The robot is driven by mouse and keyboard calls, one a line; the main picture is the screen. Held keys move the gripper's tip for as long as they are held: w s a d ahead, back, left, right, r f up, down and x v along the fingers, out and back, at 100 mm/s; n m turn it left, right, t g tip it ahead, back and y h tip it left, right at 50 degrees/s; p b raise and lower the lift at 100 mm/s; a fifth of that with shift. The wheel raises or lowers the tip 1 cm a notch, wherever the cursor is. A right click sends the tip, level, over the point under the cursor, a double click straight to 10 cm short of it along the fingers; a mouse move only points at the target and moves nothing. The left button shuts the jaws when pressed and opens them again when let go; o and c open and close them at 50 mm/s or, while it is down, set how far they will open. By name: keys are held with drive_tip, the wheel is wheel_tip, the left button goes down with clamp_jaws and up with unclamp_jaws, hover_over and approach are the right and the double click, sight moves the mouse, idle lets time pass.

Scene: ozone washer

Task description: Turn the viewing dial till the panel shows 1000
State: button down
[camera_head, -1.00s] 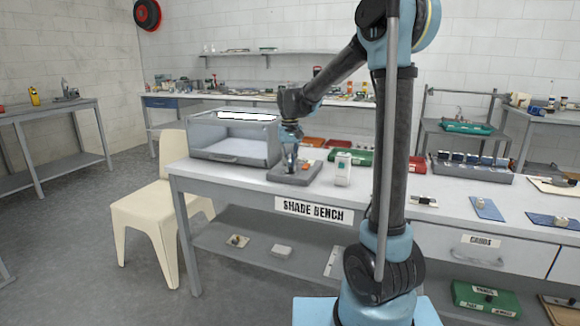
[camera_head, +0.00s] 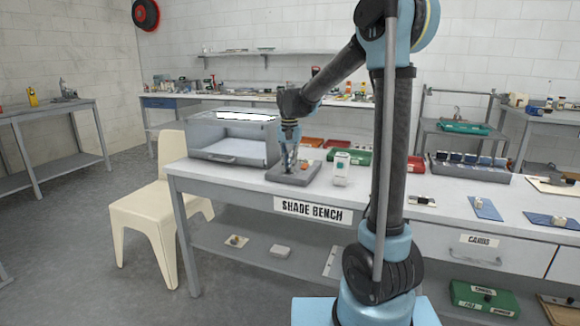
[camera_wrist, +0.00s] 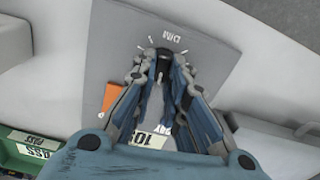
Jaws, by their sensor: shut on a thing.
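A grey control box (camera_head: 293,174) lies on the bench, right of the grey light cabinet (camera_head: 232,147). My gripper (camera_head: 288,168) reaches down onto the box; the wrist view also shows my gripper (camera_wrist: 161,66). It is shut on the dark dial (camera_wrist: 162,73), whose body is mostly hidden between the fingers. White tick marks and a short label lie around the dial on the grey plate (camera_wrist: 205,60). A white strip with dark characters (camera_wrist: 148,140) shows between my fingers. It is partly covered, and I cannot read a full number.
An orange patch (camera_wrist: 110,97) lies on the plate beside my fingers. A white box with a green mark (camera_head: 341,170) stands right of the control box. A green tray (camera_head: 362,158) is behind it. A cream chair (camera_head: 150,222) stands at the bench's left end.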

drive_tip(key=shift+w, duration=0.1)
drive_tip(key=c, duration=1.6)
unclamp_jaws()
wheel_tip(320, 180, up, 12)
